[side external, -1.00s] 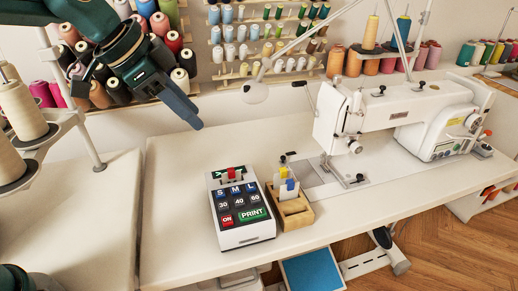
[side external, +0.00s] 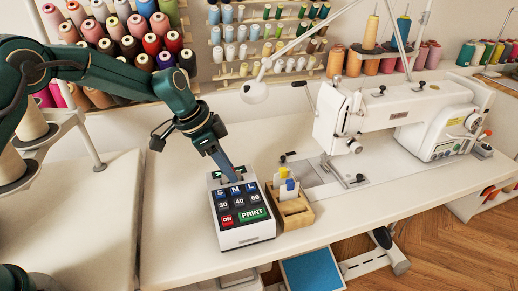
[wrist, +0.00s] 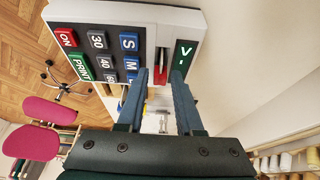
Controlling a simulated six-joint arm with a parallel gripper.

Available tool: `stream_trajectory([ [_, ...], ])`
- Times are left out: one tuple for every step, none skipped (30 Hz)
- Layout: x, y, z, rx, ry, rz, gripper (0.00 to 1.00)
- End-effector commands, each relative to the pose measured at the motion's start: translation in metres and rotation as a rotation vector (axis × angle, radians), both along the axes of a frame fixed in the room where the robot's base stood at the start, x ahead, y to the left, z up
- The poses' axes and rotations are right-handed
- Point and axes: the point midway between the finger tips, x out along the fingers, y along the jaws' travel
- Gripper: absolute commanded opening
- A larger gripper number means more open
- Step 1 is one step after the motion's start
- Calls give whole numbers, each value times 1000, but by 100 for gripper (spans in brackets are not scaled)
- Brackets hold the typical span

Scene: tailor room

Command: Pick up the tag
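The white label printer (side external: 245,240) stands on the table with S, M, L, number, ON and PRINT buttons. In the wrist view, a small red and white piece that looks like the tag (wrist: 160,68) sticks out of the slot between the buttons and the green check-mark display (wrist: 183,58). My gripper (side external: 233,178) is at the printer's top end and hides the tag in the side view. In the wrist view, my gripper (wrist: 159,76) is open, with one blue finger on each side of the tag. I cannot tell whether either finger touches it.
A wooden holder (side external: 296,217) with yellow, blue and white pieces stands close beside the printer. A white sewing machine (side external: 390,125) stands to the right, with a lamp (side external: 254,92) behind. The tabletop left of the printer (side external: 175,215) is clear.

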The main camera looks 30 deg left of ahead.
Motion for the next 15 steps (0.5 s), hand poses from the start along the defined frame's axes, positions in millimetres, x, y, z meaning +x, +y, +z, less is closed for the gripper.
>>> stream_trajectory([
  [0, -1, -2, 0, 0, 0, 35],
  [1, -1, -3, -1, -1, 0, 35],
  [1, -1, -3, 0, -1, 0, 35],
  [1, -1, -3, 0, -1, 0, 35],
  [1, -1, -3, 1, -2, 1, 35],
  [1, -1, -3, 1, -2, 0, 35],
  [1, -1, -3, 1, -2, 0, 35],
  [1, -1, -3, 1, -2, 0, 35],
  [1, -1, -3, 1, -2, 0, 31],
  [1, -1, -3, 0, -2, -1, 20],
  [1, -1, -3, 0, -2, -1, 8],
  [1, -1, -3, 0, -2, -1, 0],
  [1, -1, -3, 0, -2, -1, 0],
  [1, -1, -3, 0, -2, -1, 0],
  [1, -1, -3, 0, -2, -1, 0],
])
